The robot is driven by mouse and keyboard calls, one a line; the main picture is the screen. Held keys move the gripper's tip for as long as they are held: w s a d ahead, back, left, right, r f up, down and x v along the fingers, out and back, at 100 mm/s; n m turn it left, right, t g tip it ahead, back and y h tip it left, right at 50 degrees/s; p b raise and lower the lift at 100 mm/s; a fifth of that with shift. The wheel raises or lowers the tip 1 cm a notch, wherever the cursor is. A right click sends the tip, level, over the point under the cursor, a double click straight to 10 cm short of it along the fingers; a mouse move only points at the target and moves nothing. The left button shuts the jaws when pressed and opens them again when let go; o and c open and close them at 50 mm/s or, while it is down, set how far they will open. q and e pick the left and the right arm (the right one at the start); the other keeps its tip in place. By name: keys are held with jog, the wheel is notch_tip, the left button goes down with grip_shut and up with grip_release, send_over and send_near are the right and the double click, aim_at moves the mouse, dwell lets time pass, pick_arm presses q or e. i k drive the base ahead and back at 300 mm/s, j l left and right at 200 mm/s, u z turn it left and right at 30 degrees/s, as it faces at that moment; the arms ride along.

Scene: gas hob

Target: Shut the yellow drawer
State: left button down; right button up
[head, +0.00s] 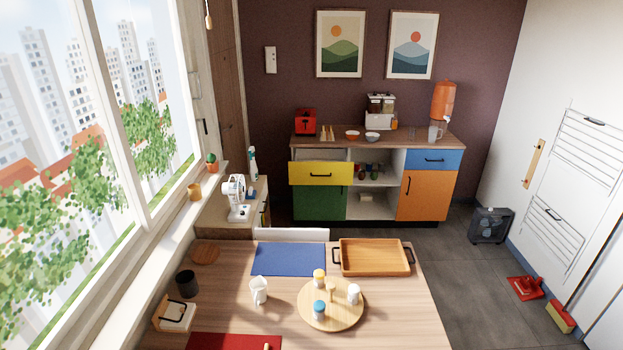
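The yellow drawer (321,174) is at the upper left of the coloured sideboard (377,137) by the far wall. It is pulled out, with its front standing forward of the cabinet and part of its open top showing behind the front. It has a dark bar handle (320,176). Below it is a green door (319,203), which looks shut. Neither of my grippers shows in the head view, so their state and distance from the drawer cannot be seen.
A wooden table (400,318) with a tray (375,257), a round board (331,305) and a blue mat (289,259) fills the foreground. A white chair back (291,234) stands behind it.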

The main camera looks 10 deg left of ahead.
aim_at(310, 166)
jog(key=l+z, duration=0.75)
jog(key=z, duration=0.25)
jog(key=i+l+z, duration=0.35)
jog(key=i+l, duration=0.25)
jog(key=l, duration=0.15)
jog(key=i+l+z, duration=0.35)
jog(key=i+l, duration=0.2)
jog(key=i, duration=0.15)
jog(key=i+j+u, duration=0.1)
jog(key=i+u, duration=0.3)
jog(key=i+l+u, duration=0.1)
jog(key=i+u, duration=0.25)
jog(key=i, duration=0.15)
jog(key=i+l+u, duration=0.15)
jog(key=i+u, duration=0.25)
jog(key=i+j+u, duration=0.15)
jog(key=i+u, duration=0.2)
jog(key=i, duration=0.75)
jog(key=i+l+u, duration=0.15)
jog(key=i+u, duration=0.25)
jog(key=i, duration=0.7)
jog(key=i+j+u, duration=0.1)
jog(key=i+u, duration=0.25)
jog(key=i, duration=0.2)
jog(key=i+l+u, duration=0.1)
jog(key=i+u, duration=0.25)
jog(key=i, duration=0.25)
jog(key=i+l+u, duration=0.35)
jog(key=i, duration=0.2)
jog(key=j, duration=0.1)
